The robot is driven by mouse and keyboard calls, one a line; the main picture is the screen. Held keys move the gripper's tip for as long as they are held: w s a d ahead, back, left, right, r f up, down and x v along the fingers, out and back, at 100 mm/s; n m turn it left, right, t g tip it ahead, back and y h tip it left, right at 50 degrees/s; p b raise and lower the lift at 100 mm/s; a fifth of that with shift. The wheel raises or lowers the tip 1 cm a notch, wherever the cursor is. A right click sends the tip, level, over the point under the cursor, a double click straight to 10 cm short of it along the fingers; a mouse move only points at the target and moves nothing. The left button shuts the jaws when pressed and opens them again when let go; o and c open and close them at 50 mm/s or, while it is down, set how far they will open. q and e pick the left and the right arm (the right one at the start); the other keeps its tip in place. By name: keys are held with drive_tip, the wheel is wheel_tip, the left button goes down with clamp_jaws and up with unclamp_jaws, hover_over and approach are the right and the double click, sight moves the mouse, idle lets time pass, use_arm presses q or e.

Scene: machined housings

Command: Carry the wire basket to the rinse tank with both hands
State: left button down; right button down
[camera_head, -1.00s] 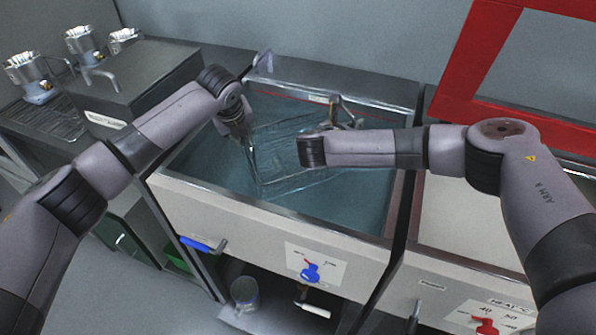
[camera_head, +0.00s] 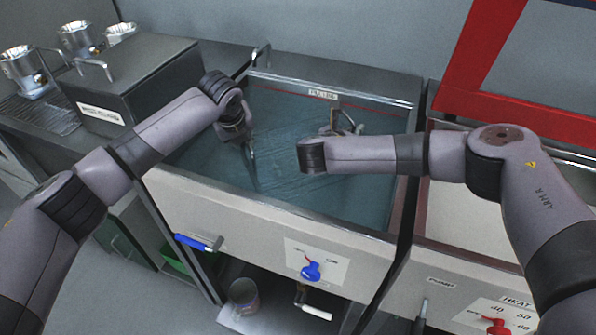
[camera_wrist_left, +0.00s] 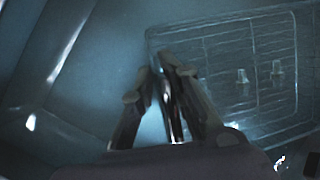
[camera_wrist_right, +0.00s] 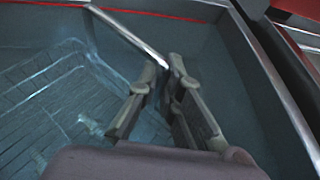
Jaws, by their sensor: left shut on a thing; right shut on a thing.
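The wire basket (camera_head: 290,165) is in the rinse tank (camera_head: 408,150), faint and bluish below the water surface. Its wire grid shows in the left wrist view (camera_wrist_left: 215,60), with small pale parts (camera_wrist_left: 277,70) inside. The grid also shows in the right wrist view (camera_wrist_right: 45,95). My left gripper (camera_head: 252,178) reaches down into the tank and is shut on the basket at its left side. My right gripper (camera_wrist_right: 166,72) is shut on the basket at the other side. In the head view my right forearm partly hides it. The exact grip points are hard to see.
A grey lidded unit (camera_head: 120,85) stands left of the tank, with metal cups (camera_head: 25,70) beyond it. A second tank with a raised red-framed cover (camera_head: 455,60) adjoins on the right.

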use_arm(q)
drive_tip(key=shift+d+f, duration=0.15)
drive_tip(key=shift+f, duration=0.2)
use_arm(e)
drive_tip(key=shift+f, duration=0.55)
use_arm(q)
drive_tip(key=c, duration=2)
unclamp_jaws()
drive_tip(key=shift+r, duration=0.1)
use_arm(e)
drive_tip(key=c, duration=2.2)
unclamp_jaws()
drive_tip(key=shift+r, duration=0.1)
use_arm(q)
drive_tip(key=o, duration=0.4)
use_arm(e)
drive_tip(key=o, duration=0.4)
drive_tip(key=shift+r, duration=0.1)
use_arm(q)
drive_tip(key=shift+o, duration=0.3)
use_arm(e)
drive_tip(key=shift+o, duration=0.2)
